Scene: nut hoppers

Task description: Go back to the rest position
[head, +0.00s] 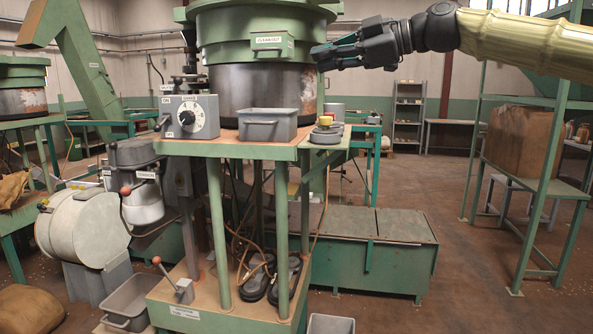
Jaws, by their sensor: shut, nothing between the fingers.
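My gripper (328,58) is in the upper right of the head view, at the end of my arm, which reaches in from the right edge. It points left and its fingers look closed with nothing held. Its tips appear beside the right side of the green hopper (226,29) and its dark metal drum; whether they touch cannot be told from this one view.
Below stands a green table (220,149) with a grey bin (267,125), a dial box (189,117) and a small scale-like device (326,132). A green chest (372,250) sits behind. A green rack (535,180) stands at right. Floor between chest and rack is clear.

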